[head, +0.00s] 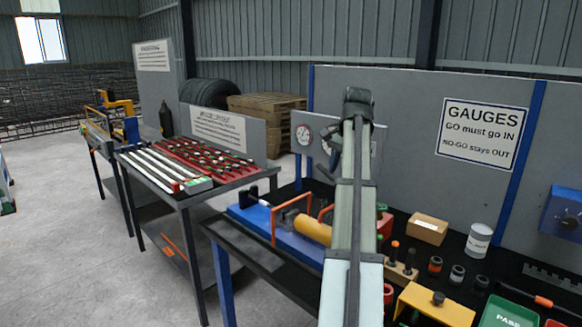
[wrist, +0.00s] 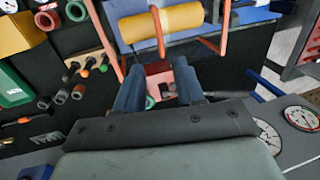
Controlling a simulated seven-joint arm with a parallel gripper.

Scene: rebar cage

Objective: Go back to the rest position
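My gripper (wrist: 158,68) shows in the wrist view with its two dark fingers apart and nothing visible between them. Beyond the fingertips are a red block and a green ring on the bench. In the head view my pale arm reaches forward over the black bench, and its far end stands in front of the grey back panel; the fingers are hidden there. A blue fixture (head: 283,232) with a yellow cylinder (head: 312,230) and orange handles lies left of my arm. The cylinder also shows in the wrist view (wrist: 165,22), beyond the fingers.
Right of my arm are a cardboard box (head: 427,229), a white can (head: 478,240), several dark rings, a yellow block (head: 434,303) and a green PASS bin (head: 508,314). Dial gauges (wrist: 303,118) are on the panel near my wrist. Another table (head: 190,185) with red racks stands left.

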